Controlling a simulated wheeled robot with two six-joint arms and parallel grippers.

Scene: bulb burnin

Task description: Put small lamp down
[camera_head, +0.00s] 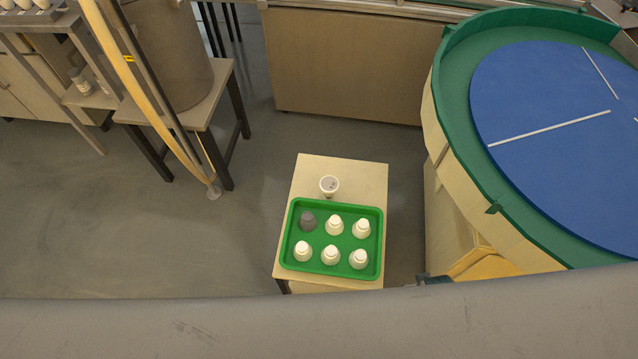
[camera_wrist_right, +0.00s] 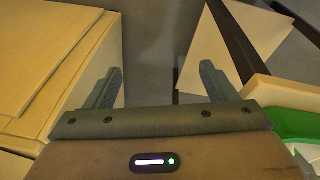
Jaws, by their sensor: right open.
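Several small white lamps, such as one (camera_head: 334,225), stand in a green tray (camera_head: 292,232) on a small wooden table (camera_head: 371,177). A dark grey lamp-shaped piece (camera_head: 308,221) stands in the tray's far left spot. My left gripper is out of view.
A round table with a blue top (camera_head: 545,110) and green rim (camera_head: 462,130) stands at the right. A bench with a large drum (camera_head: 172,55) stands at the left. The grey floor (camera_head: 95,225) is clear left of the small table.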

